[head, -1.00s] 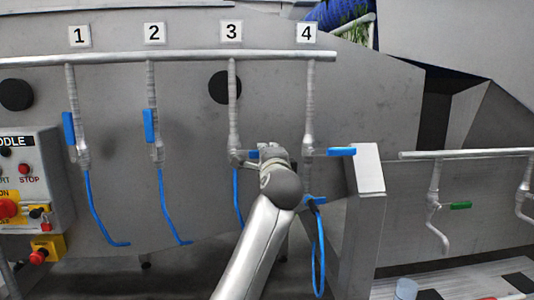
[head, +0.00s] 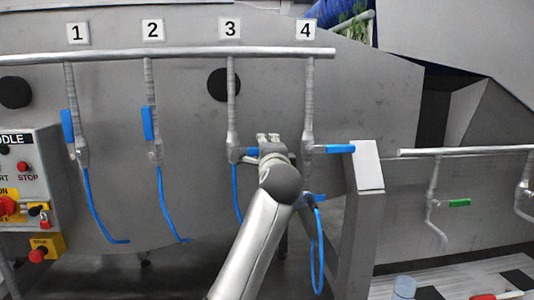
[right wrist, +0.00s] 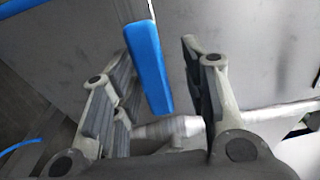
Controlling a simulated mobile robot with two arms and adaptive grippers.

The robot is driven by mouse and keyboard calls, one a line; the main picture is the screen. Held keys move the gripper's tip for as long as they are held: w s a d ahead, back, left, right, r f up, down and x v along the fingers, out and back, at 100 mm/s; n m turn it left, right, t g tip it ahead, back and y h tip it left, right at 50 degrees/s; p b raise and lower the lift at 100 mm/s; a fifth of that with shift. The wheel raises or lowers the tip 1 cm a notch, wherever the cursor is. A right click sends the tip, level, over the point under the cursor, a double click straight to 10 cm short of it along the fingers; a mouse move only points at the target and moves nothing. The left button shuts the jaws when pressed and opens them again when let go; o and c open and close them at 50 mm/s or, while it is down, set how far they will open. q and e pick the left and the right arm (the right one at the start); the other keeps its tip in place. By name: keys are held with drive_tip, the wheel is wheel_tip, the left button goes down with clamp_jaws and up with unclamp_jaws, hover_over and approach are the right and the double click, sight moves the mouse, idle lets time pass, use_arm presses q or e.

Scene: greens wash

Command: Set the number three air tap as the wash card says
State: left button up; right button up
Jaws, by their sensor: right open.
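The number three air tap hangs on its pipe under the "3" plate (head: 230,28) in the head view. Its blue lever (head: 248,151) lies level, pointing right, partly hidden by my right gripper (head: 268,138). In the right wrist view, a blue lever (right wrist: 148,66) stands between the fingers of my right gripper (right wrist: 160,90), which is open around it. The lever is nearer the left finger, and I cannot tell whether they touch. The grey tap body (right wrist: 168,128) shows below it. The wash card is not recognisable in view. My left gripper is out of view.
Taps one (head: 68,126) and two (head: 148,124) have upright levers. Tap four's lever (head: 340,149) lies level, close right of my gripper, with a coiled blue hose (head: 319,250) below. A grey post (head: 362,215) stands further right. A control box (head: 28,170) is far left.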

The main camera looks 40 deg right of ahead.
wheel_tip(320, 180, up, 9)
drive_tip(key=shift+r, duration=0.15)
idle(0.4)
drive_tip(key=shift+c, duration=0.5)
